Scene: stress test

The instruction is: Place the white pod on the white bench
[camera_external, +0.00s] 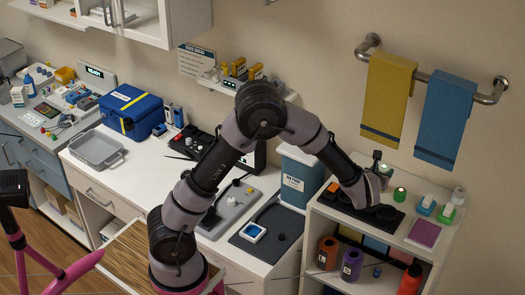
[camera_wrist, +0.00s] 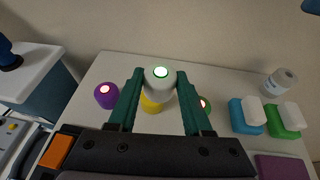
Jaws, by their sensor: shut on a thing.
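The white pod (camera_wrist: 160,76), with a glowing green top, is between the two dark green fingers of my gripper (camera_wrist: 159,84) in the wrist view. My gripper is shut on it. In the external view my gripper (camera_external: 381,172) is over the top of the shelf unit at right, and I cannot make out the white pod clearly there. A yellow pod (camera_wrist: 152,104) shows just below the white pod in the wrist view; whether they touch I cannot tell. The white bench (camera_external: 134,164) runs along the wall at left, its top partly hidden by my arm.
A purple pod (camera_wrist: 106,96) and a partly hidden green pod (camera_wrist: 207,106) flank my fingers. Bottles and blocks stand at right on the shelf unit (camera_external: 324,211). The bench carries a blue case (camera_external: 131,110), a grey tray (camera_external: 97,149) and a dark mat (camera_external: 275,227).

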